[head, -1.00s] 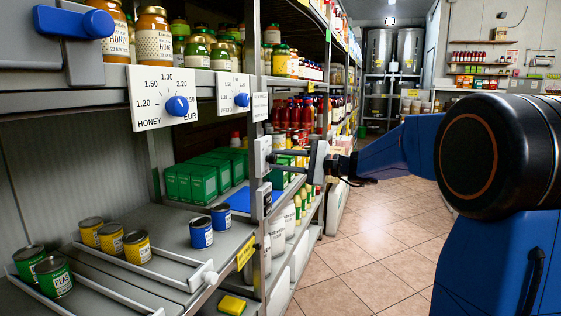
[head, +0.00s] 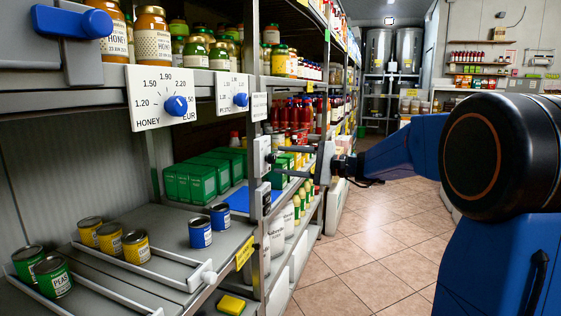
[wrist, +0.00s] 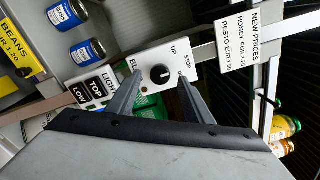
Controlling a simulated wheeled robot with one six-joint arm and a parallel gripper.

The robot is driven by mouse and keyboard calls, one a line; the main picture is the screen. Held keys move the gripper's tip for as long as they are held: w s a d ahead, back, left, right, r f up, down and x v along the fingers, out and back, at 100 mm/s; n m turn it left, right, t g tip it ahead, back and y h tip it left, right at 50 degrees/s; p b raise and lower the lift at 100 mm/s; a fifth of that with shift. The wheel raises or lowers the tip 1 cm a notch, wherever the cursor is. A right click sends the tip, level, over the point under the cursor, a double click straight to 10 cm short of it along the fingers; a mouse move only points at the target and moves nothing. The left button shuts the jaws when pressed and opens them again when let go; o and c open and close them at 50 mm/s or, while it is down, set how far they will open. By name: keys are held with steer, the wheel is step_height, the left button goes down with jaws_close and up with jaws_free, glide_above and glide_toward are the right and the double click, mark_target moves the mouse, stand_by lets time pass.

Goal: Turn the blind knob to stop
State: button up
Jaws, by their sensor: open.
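The blind knob (wrist: 160,75) is a round black knob with a pale pointer mark on a white plate (wrist: 146,66). The labels UP and STOP show on the plate, and a third label is partly hidden by a finger. The pointer mark looks turned towards the right of the wrist view, near the finger; I cannot tell exactly which label it meets. My gripper (wrist: 160,86) is open, one finger on each side of the knob, with gaps between. In the head view my gripper (head: 291,162) faces the plate on the shelf post; the knob itself is not clear there.
A LIGHT switch plate (wrist: 93,91) sits beside the blind plate. A price card (wrist: 247,42) is on the other side. Shelves hold blue cans (head: 200,232) and green boxes (head: 189,182). The tiled aisle (head: 370,230) on the right is clear.

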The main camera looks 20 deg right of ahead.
steer(key=v, duration=1.5)
steer(key=shift+s, duration=0.1)
steer(key=s+a+f+n+g+h, duration=0.5)
steer(key=s+a+f+g+h, duration=0.15)
steer(key=s+a+f, duration=0.95)
steer(key=s+d+f+n+h, duration=0.3)
steer(key=s+d+f+h, duration=0.1)
steer(key=s, duration=0.4)
steer(key=s+d+f+n+h, duration=0.4)
steer(key=s+f, duration=0.1)
steer(key=s, duration=0.3)
steer(key=shift+s+n+t, duration=0.2)
steer(key=shift+n+t, duration=0.1)
steer(key=shift+t, duration=0.05)
steer(key=shift+c, duration=0.6)
